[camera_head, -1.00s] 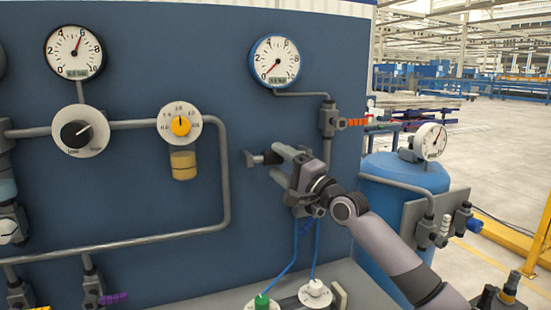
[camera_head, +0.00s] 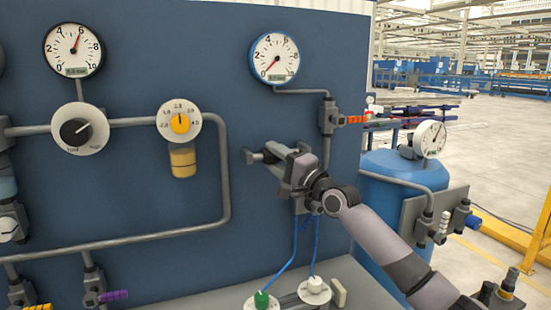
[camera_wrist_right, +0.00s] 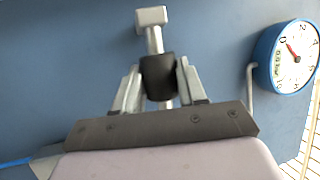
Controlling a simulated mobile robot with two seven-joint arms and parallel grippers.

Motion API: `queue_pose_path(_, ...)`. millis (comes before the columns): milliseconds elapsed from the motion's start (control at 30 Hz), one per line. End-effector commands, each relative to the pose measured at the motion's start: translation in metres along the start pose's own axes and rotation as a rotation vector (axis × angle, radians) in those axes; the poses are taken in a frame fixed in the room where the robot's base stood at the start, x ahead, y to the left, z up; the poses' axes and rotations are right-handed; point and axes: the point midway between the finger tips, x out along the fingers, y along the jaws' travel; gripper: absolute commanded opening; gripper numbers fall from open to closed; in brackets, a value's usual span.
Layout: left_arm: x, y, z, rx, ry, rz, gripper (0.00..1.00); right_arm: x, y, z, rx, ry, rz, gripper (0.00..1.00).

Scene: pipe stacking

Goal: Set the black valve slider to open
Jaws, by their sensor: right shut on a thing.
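The black valve slider (camera_wrist_right: 157,77) is a short dark cylinder on a grey rod in the right wrist view. My right gripper (camera_wrist_right: 159,82) has one finger on each side of it and is shut on it. In the head view my right gripper (camera_head: 274,159) is at the grey rod fitting (camera_head: 248,157) on the blue panel. The slider itself is largely hidden there by the fingers. No open or closed marking is readable. My left gripper is not in view.
A blue-rimmed gauge (camera_head: 275,58) is above the gripper, with an orange-handled valve (camera_head: 328,118) to its right. A dial (camera_head: 80,129) and a yellow-knob regulator (camera_head: 180,124) are on the left. A blue tank (camera_head: 390,205) stands behind my right arm.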

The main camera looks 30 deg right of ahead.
Motion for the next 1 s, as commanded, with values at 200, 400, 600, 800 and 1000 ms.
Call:
queue_pose_path(200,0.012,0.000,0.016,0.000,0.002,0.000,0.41,-0.006,0.004,-0.014,-0.005,0.004,-0.002,0.00)
queue_pose_path(400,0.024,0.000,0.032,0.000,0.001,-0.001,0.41,-0.013,0.002,-0.032,-0.006,0.006,-0.005,0.00)
queue_pose_path(600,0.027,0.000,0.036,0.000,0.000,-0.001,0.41,-0.015,-0.002,-0.039,-0.004,0.006,-0.006,0.00)
queue_pose_path(800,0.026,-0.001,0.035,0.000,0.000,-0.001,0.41,-0.015,-0.004,-0.040,-0.004,0.008,-0.007,0.00)
queue_pose_path(1000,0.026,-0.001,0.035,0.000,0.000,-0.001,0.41,-0.015,-0.004,-0.040,-0.003,0.008,-0.007,0.65)
